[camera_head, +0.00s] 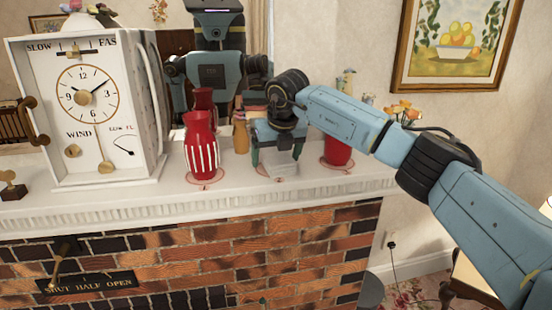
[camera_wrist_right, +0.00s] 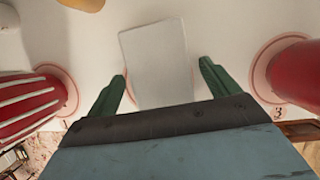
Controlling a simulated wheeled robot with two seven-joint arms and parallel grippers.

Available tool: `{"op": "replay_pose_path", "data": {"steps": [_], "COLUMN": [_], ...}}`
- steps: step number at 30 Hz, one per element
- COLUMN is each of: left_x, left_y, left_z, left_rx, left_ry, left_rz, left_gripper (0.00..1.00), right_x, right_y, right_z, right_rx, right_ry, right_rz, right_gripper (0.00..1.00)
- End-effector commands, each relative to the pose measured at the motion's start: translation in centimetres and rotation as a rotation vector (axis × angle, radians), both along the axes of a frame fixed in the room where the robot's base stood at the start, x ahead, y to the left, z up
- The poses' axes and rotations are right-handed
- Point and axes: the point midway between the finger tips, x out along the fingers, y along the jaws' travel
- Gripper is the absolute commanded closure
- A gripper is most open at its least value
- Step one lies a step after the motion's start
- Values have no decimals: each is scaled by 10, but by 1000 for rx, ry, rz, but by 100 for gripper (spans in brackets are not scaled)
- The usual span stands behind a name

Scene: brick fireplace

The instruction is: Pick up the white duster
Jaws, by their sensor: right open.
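The white duster appears as a pale, flat rectangular block (camera_wrist_right: 154,50) on the mantel in the right wrist view. In the head view, part of it (camera_head: 281,168) shows below my right gripper. My right gripper (camera_head: 276,158) is over the mantel, pointing down, with its two green fingers apart. In the wrist view, the fingers (camera_wrist_right: 163,75) stand on either side of the block's near part, with gaps on both sides. Nothing is gripped. My left gripper is not in view.
A red-and-white striped vase (camera_head: 201,145) stands left of the gripper, and a red pot (camera_head: 337,150) stands close on its right. A large white clock (camera_head: 93,110) fills the mantel's left. A mirror behind reflects a robot. The white mantel (camera_head: 120,205) has a front edge above brick.

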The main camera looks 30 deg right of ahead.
Motion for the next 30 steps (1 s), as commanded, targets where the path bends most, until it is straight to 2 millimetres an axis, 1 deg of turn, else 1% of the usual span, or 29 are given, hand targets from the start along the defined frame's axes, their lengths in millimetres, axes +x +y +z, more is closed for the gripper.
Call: {"op": "replay_pose_path", "data": {"steps": [4,5,15,16,21,24,26,30], "left_x": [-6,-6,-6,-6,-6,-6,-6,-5], "left_y": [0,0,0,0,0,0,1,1], "left_z": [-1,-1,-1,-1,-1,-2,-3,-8], "left_rx": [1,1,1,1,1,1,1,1], "left_ry": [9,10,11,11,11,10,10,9], "left_rz": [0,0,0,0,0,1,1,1], "left_gripper": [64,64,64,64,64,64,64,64], "right_x": [0,0,0,0,0,0,1,1], "right_y": [0,0,0,0,0,0,1,1], "right_z": [0,0,0,0,1,5,12,38], "right_rx": [0,0,0,1,1,0,1,1], "right_ry": [-1,-1,-1,-1,-1,-3,-5,-7], "right_rz": [0,0,0,0,0,0,1,0], "right_gripper": [13,14,59,61,61,61,61,61]}}
